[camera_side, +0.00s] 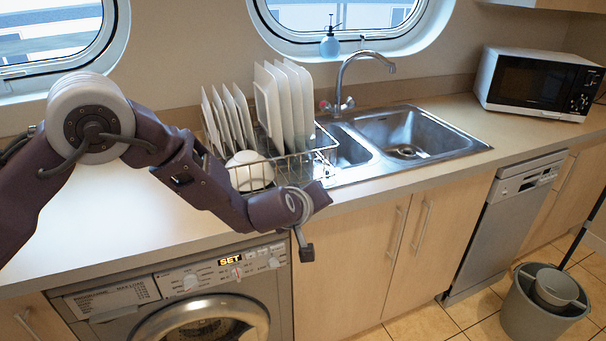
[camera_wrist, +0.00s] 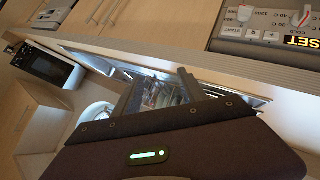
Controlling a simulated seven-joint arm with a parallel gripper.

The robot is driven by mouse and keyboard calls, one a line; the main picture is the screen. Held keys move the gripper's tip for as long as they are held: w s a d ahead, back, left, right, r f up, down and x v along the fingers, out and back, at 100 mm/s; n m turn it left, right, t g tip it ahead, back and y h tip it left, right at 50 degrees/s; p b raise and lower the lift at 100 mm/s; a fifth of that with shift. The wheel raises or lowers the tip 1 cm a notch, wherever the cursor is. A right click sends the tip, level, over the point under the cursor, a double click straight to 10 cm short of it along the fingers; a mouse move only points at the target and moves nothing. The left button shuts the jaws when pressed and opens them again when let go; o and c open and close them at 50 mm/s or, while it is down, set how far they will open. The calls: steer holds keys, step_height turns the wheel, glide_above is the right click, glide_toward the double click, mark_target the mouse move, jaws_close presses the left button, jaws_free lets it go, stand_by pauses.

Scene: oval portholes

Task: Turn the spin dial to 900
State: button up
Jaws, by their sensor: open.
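The washing machine's control panel (camera_side: 215,275) carries several pale dials. A middle dial (camera_side: 237,271) with a red pointer sits just below the lit SET display (camera_side: 230,260). Another dial (camera_side: 273,263) is to its right and one (camera_side: 190,282) to its left. In the wrist view, a white dial (camera_wrist: 245,13) and the red-pointer dial (camera_wrist: 299,20) show at the upper right among printed labels. I cannot tell surely which is the spin dial or its setting. My gripper (camera_side: 305,247) is open and empty, right of the panel and apart from the dials; both fingers (camera_wrist: 160,90) show in the wrist view.
The counter (camera_side: 130,230) edge runs above the machine. A dish rack (camera_side: 310,160) with plates stands on it behind my forearm. The sink (camera_side: 405,135) and a microwave (camera_side: 535,82) are to the right. Cupboard doors (camera_side: 380,250) lie right of the machine. A bucket (camera_side: 540,305) stands on the floor.

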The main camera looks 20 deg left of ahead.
step_height(320, 180, up, 10)
steer(key=s+a+m+h, duration=0.1)
steer(key=s+m+h, duration=0.1)
steer(key=s, duration=0.1)
steer(key=shift+f+g+h, duration=0.25)
steer(key=shift+g+h, duration=0.05)
steer(key=shift+w, duration=0.1)
steer(key=shift+c, duration=0.9)
steer(key=w+f+n+y, duration=0.1)
steer(key=f, duration=0.3)
steer(key=w+f+n+t+y, duration=0.1)
steer(key=f+n, duration=0.1)
steer(key=f, duration=0.3)
steer(key=w+f+n, duration=0.1)
steer(key=f, duration=0.3)
steer(key=shift+w+f+t+y, duration=0.2)
steer(key=shift+w+t+y, duration=0.1)
steer(key=shift+y, duration=0.1)
steer(key=shift+c, duration=0.5)
steer(key=n+t+y, duration=0.4)
steer(key=n+y, duration=0.1)
steer(key=n, duration=0.3)
glide_toward(273, 268)
steer(key=w, duration=0.2)
steer(key=x, duration=0.7)
steer(key=shift+a+f, duration=0.15)
steer(key=shift+a, duration=0.2)
